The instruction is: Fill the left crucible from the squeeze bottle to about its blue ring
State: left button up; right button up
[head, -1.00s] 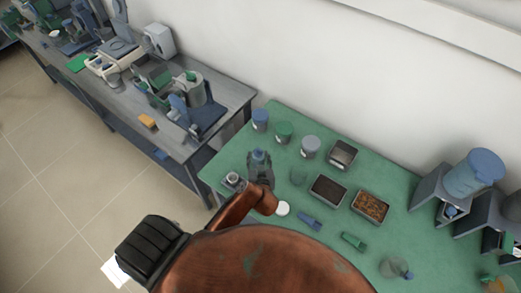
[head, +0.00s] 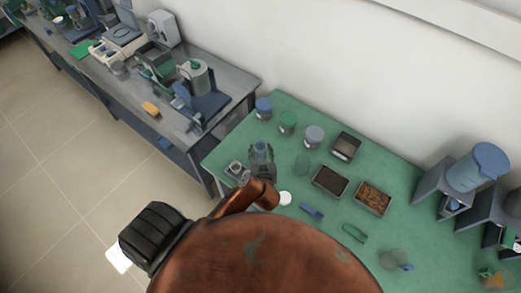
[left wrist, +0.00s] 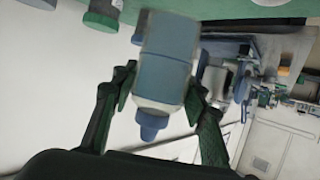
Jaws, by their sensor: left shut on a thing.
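My left gripper (head: 262,162) is shut on the squeeze bottle (left wrist: 165,65), which has a blue band and a blue nozzle. In the left wrist view the gripper's fingers (left wrist: 160,92) press on both sides of the bottle, and its nozzle points towards the bottom of that picture. In the head view the bottle (head: 261,150) is above the green table's left end. A small pale crucible (head: 236,167) on a grey stand is just left of the gripper and apart from it. Its blue ring and its fill level are too small to tell. My right gripper is out of view.
Several lidded jars (head: 288,121) stand behind the gripper. Trays of dark (head: 331,181) and brown material (head: 373,197) are to the right. A white round lid (head: 285,198) and a blue tool (head: 311,211) lie nearer. Furnaces (head: 450,183) stand at the far right.

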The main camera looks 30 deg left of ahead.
pick_arm(q)
grip_shut()
